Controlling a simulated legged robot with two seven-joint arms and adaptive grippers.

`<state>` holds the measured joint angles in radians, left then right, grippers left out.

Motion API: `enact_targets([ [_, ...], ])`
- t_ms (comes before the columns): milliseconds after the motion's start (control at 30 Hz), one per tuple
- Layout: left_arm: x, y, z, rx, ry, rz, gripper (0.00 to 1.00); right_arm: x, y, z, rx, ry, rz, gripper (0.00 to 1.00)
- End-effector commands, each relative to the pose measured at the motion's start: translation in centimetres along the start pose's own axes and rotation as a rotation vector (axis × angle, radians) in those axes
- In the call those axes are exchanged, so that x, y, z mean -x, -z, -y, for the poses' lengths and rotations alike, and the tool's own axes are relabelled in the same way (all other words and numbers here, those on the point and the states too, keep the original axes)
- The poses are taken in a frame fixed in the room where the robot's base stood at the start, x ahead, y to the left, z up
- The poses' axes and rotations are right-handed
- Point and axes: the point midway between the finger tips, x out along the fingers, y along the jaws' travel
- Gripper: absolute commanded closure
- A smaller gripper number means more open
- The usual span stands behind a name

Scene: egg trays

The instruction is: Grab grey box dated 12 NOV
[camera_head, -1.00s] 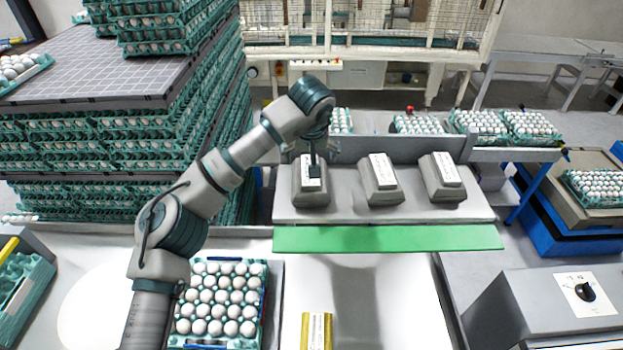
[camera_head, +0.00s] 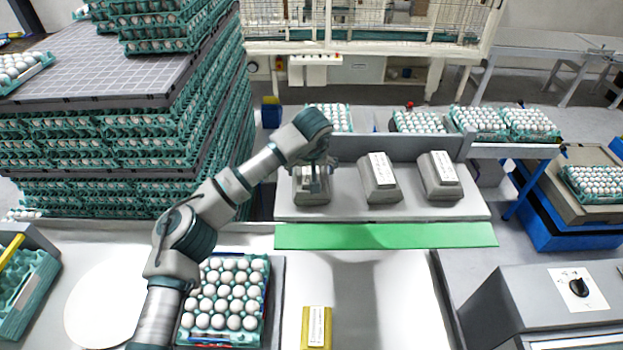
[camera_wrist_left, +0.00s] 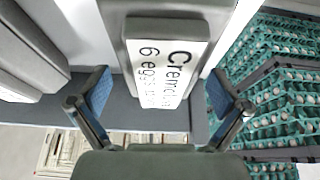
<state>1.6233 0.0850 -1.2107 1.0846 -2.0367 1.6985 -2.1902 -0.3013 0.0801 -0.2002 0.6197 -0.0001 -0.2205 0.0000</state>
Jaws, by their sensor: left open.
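Three grey boxes with white labels stand in a row on a light shelf (camera_head: 345,209): the left box (camera_head: 302,197), the middle box (camera_head: 378,180) and the right box (camera_head: 440,176). No date is legible on any label. My left gripper (camera_head: 315,185) is at the left box, partly hiding its top. In the left wrist view my left gripper (camera_wrist_left: 160,82) is open, with one finger on each side of that box (camera_wrist_left: 133,60). Its label (camera_wrist_left: 168,65) shows "6 eggs". Contact with the fingers cannot be told. My right gripper is not in view.
A green strip (camera_head: 385,236) runs along the shelf's front edge, and a grey wall (camera_head: 400,148) stands behind the boxes. A yellow box (camera_head: 316,328) and an egg tray (camera_head: 262,300) are on the near table. Tall egg-tray stacks (camera_head: 100,150) stand at the left.

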Motion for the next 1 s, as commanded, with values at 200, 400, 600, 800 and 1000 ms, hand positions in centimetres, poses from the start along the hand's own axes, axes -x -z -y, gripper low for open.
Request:
enact_targets([
  [200,-0.23,-0.05,-0.07,0.000,0.001,0.001,0.00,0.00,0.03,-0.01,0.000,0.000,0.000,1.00],
  [400,-0.43,-0.16,-0.09,0.000,0.001,0.001,0.00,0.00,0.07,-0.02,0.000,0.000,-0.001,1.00],
  [600,-0.43,-0.18,-0.10,0.000,0.001,0.000,0.00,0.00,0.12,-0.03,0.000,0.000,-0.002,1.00],
  [800,-0.46,-0.16,-0.10,0.000,0.001,0.001,0.40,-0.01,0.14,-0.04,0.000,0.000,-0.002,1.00],
  [1000,-0.44,-0.13,-0.12,0.000,0.000,0.000,0.68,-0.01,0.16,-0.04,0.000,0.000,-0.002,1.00],
])
